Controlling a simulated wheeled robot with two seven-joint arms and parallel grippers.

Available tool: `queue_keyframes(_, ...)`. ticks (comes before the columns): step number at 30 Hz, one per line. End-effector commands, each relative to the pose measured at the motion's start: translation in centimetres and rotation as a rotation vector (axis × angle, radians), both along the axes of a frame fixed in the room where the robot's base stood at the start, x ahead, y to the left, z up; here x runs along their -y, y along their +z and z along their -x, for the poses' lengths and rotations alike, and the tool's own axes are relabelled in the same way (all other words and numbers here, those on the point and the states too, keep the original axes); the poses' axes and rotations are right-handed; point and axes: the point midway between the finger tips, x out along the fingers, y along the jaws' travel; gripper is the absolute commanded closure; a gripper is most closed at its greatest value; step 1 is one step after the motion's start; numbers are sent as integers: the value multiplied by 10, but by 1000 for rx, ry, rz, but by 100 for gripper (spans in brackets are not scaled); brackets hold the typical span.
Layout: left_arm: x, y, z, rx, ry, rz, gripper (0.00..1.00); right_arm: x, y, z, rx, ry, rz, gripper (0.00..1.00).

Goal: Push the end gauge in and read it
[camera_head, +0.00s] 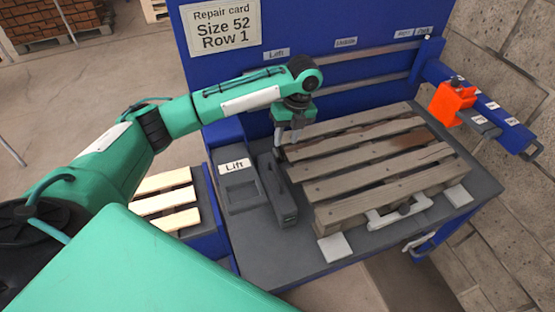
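My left gripper (287,140) points down at the back left corner of the wooden pallet (372,165). Its fingers are small here, and I cannot tell whether they are apart or closed, or whether they touch anything. A dark grey slotted block (279,192) stands along the pallet's left end, just in front of the gripper; I cannot tell for sure that it is the end gauge. No reading on it can be made out. My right gripper is not in view.
A "Lift" panel (235,167) lies left of the block. An orange block (452,103) sits on a blue arm at right. Pale slats (165,201) lie at left.

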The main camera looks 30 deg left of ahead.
Motion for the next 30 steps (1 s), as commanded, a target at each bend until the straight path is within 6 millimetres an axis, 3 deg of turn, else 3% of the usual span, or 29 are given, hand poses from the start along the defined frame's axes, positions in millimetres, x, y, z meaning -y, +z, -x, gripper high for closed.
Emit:
queue_keyframes(4, -7, 4, -3, -10, -13, -4, 64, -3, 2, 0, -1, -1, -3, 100)
queue_keyframes(8, -9, -10, 0, -13, -12, -5, 64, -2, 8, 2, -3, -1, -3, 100)
queue_keyframes(21, -20, -96, 14, -11, -10, -4, 64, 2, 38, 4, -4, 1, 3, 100)
queue_keyframes(30, -23, -127, 17, -8, -12, -4, 64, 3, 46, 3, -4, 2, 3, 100)
